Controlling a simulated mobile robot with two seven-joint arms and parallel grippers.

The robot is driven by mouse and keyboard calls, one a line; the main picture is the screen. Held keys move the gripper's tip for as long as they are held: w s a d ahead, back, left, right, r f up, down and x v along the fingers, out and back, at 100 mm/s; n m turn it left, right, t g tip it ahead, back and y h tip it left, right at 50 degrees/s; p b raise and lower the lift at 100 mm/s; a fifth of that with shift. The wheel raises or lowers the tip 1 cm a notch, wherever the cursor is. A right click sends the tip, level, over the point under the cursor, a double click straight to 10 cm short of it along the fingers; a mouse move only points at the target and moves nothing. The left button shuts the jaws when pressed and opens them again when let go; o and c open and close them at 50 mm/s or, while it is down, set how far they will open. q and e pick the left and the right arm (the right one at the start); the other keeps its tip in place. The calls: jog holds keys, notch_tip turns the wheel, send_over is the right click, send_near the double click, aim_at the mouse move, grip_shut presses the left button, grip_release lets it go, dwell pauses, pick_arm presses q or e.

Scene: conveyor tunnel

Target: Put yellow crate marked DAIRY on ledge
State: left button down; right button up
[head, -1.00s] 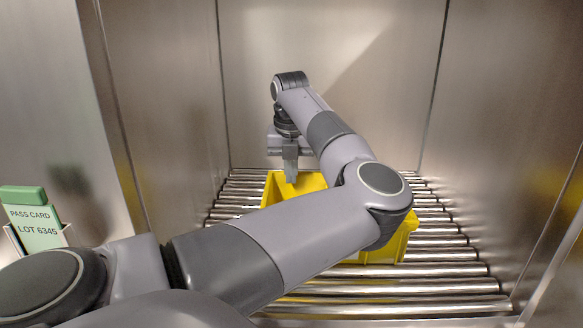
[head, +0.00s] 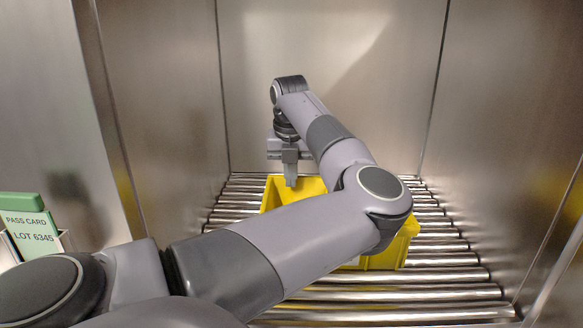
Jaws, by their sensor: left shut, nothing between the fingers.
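The yellow crate (head: 385,258) sits on the rollers inside the tunnel, partly hidden behind my left arm. No DAIRY marking can be read from here; only a small pale patch shows low on its near side. My left gripper (head: 291,184) points down at the crate's far left part, with its fingertips over or just inside the opening. It is shut with nothing between the fingers. Whether it touches the crate wall cannot be told. My right gripper is not in view. No ledge can be made out.
The roller bed (head: 430,292) fills the tunnel floor, with metal walls at left, right and back. At the far left a holder (head: 66,240) carries green cards, one reading PASS CARD LOT 6345 (head: 30,235). Bare rollers lie in front of the crate.

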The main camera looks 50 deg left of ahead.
pick_arm(q)
jog(key=s+d+r+b, duration=0.1)
jog(key=s+d+b, duration=0.5)
jog(key=d, duration=0.3)
jog(key=shift+s+d+r, duration=0.2)
jog(key=shift+s+r, duration=0.1)
jog(key=shift+s, duration=0.45)
